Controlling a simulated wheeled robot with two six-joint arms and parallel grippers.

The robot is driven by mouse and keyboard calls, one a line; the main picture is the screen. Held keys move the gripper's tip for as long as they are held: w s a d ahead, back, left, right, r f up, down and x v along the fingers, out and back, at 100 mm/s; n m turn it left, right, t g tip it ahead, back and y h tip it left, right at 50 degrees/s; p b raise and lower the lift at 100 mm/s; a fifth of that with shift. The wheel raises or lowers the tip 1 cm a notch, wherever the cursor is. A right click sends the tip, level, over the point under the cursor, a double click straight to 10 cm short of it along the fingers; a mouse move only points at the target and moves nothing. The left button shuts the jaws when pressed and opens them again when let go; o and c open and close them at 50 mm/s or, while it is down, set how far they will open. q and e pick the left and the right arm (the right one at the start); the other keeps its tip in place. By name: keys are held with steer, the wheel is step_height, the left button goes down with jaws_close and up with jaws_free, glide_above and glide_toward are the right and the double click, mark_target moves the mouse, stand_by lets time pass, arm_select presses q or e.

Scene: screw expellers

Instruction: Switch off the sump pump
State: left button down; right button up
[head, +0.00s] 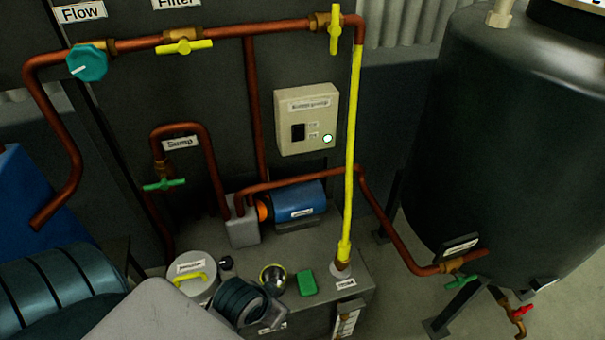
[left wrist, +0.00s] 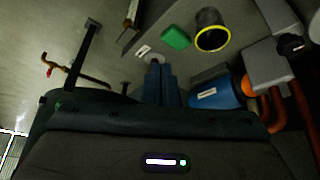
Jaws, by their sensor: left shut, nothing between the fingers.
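A beige switch box (head: 306,119) is fixed to the dark panel in the head view. Its label is too blurred to read surely. It has a black rocker switch (head: 298,132) and a bright round light (head: 327,138) at its lower right. A blue pump motor (head: 299,201) sits below it, and it also shows in the left wrist view (left wrist: 215,95). My left gripper (head: 272,322) is low at the front, below and left of the box, apart from it. In the left wrist view its fingers (left wrist: 157,64) are together and empty. My right gripper is not in view.
A yellow vertical pipe (head: 348,160) stands just right of the switch box. Copper pipes with valves run above and below. A green block (head: 307,282), a round cup (head: 272,276) and a lidded pot (head: 192,275) are on the bench. A large dark tank (head: 500,140) fills the right.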

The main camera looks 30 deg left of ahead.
arm_select(q)
steer(key=w+d+r+n+t+h, duration=0.1)
steer(key=w+d+r+n+t, duration=0.25)
steer(key=w+r+t, duration=0.65)
steer(key=w+d+r+n+t+h, duration=0.15)
steer(key=w+r+n+t, duration=0.4)
steer(key=w, duration=0.75)
steer(key=w+a+n+g+y, duration=0.3)
steer(key=a+n+g+y, duration=0.1)
steer(key=n+y, duration=0.5)
steer(key=w+a+n+g+y, duration=0.2)
steer(key=a+n+g+y, duration=0.2)
steer(key=a+n+y, duration=0.3)
steer(key=n+y, duration=0.1)
steer(key=n, duration=0.3)
steer(key=shift+w+r+y, duration=0.15)
steer(key=shift+w+y, duration=0.2)
steer(key=shift+w, duration=0.05)
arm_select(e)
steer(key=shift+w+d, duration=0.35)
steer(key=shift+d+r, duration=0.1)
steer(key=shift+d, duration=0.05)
arm_select(q)
steer(key=shift+a+r, duration=0.1)
